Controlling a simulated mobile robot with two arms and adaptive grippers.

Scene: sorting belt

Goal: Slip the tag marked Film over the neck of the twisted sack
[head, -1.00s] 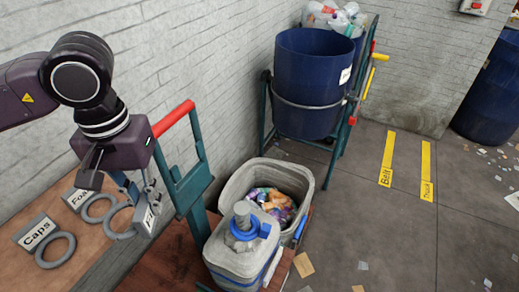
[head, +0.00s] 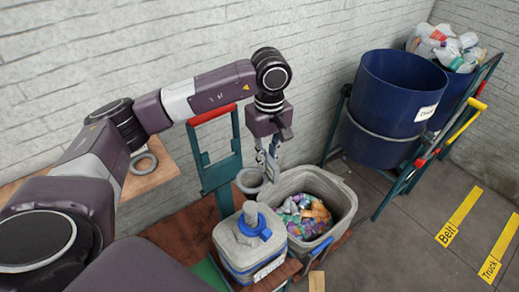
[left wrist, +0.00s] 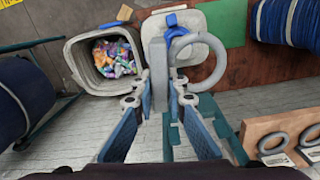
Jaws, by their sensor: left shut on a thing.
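My left gripper (head: 268,162) is shut on a grey tag, whose ring (head: 249,181) hangs beside the fingers. In the left wrist view the tag's plate (left wrist: 159,88) is between the fingertips (left wrist: 160,86) and its ring (left wrist: 219,62) sticks out to the right. The lettering on the held tag cannot be read now. The twisted sack (head: 240,249) is pale grey, with a blue tie around its upright neck (head: 251,211). The ring is above and behind the neck, apart from it in the head view. In the left wrist view the ring partly covers the sack's top (left wrist: 157,40). My right gripper is not in view.
A grey bin (head: 338,190) of crumpled coloured waste stands beside the sack. A teal frame with a red handle (head: 212,115) rises behind the sack. Other ring tags (left wrist: 272,143) lie on the wooden shelf (head: 152,181). Blue drums (head: 396,105) stand farther right.

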